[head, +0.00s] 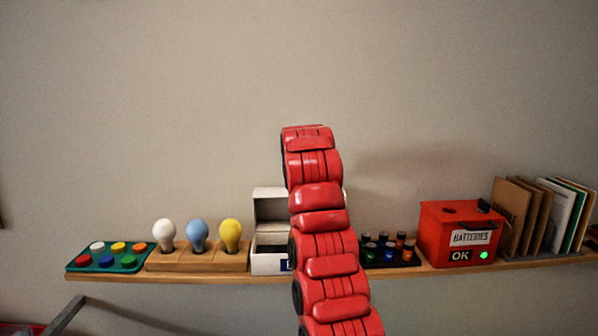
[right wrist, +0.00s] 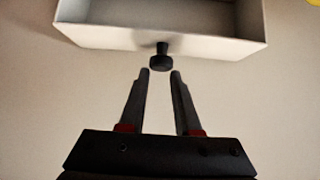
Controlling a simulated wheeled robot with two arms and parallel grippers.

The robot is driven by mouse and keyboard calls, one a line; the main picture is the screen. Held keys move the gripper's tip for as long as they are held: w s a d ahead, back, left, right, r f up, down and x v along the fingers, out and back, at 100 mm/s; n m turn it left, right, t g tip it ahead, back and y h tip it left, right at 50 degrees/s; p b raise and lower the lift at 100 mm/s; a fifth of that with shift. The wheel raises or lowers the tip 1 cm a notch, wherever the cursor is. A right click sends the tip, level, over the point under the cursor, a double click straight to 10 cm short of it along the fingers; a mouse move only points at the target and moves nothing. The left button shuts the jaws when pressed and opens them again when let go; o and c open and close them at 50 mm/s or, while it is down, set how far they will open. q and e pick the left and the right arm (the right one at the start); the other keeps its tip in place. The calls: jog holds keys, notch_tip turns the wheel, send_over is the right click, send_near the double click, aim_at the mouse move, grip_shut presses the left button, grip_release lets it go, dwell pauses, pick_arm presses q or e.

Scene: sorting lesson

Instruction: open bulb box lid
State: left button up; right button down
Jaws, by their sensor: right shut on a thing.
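The white bulb box (head: 267,264) stands on the shelf in the head view, partly behind my red right arm. Its lid (head: 268,208) is raised above the box, with a dark gap between them. In the right wrist view the white lid (right wrist: 160,37) fills the top, with a black knob (right wrist: 161,63) on its edge. My right gripper (right wrist: 160,72) has its fingertips on either side of the knob's end and is shut on it. In the head view this gripper is hidden behind my arm. My left gripper is not in view.
Left of the box stand a wooden block (head: 170,262) with white, blue and yellow bulbs and a green tray (head: 128,264) of coloured discs. Right of it are a black battery rack (head: 388,258), a red batteries box (head: 445,236) and upright folders (head: 540,215) on the narrow shelf (head: 430,273).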

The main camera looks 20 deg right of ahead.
jog(key=shift+w+d+g+p, duration=0.1)
jog(key=shift+w+g+p, duration=0.1)
jog(key=shift+g+p, duration=0.2)
dwell(0.4)
